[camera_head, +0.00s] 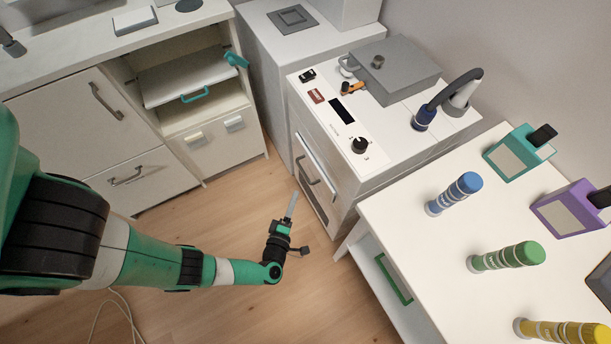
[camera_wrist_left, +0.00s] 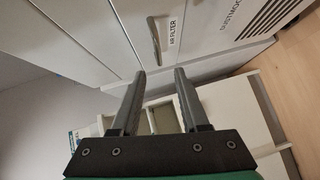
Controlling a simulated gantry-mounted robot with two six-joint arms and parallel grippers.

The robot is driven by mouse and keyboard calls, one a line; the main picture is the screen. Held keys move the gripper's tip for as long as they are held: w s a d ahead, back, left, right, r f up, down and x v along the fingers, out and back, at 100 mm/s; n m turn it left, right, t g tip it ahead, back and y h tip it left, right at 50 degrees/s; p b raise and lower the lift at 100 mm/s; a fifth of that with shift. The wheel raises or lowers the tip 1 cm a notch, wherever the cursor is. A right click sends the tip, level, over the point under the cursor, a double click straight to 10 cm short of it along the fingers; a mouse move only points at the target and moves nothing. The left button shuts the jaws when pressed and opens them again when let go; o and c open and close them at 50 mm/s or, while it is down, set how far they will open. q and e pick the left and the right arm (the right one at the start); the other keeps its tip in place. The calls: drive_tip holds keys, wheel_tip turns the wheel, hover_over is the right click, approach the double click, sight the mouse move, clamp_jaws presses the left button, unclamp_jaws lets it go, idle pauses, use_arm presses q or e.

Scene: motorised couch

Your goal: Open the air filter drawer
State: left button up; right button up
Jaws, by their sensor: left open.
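The air filter drawer (camera_head: 319,174) is a white front low on the side of the white machine (camera_head: 347,128), with a grey bar handle (camera_head: 305,171). In the left wrist view the drawer (camera_wrist_left: 198,17) carries an "AIR FILTER" label (camera_wrist_left: 172,32), and its handle (camera_wrist_left: 154,38) lies just beyond my fingertips. My left gripper (camera_head: 293,199) is in front of the drawer; its open, empty jaws also show in the left wrist view (camera_wrist_left: 164,74). The gripper looks apart from the handle. The drawer appears shut. My right gripper is not in view.
A white table (camera_head: 410,215) at the right holds blue (camera_head: 455,193), green (camera_head: 507,257) and yellow canisters (camera_head: 562,331). A cabinet (camera_head: 75,130) with an open shelf stands at the left. Wooden floor (camera_head: 240,215) lies clear between them.

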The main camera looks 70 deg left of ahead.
sight(304, 172)
use_arm(q)
drive_tip(key=b+x, duration=0.2)
drive_tip(key=x, duration=0.4)
drive_tip(key=b+x, duration=0.2)
drive_tip(key=x, duration=0.4)
drive_tip(key=shift+r, duration=0.25)
clamp_jaws()
idle(0.9)
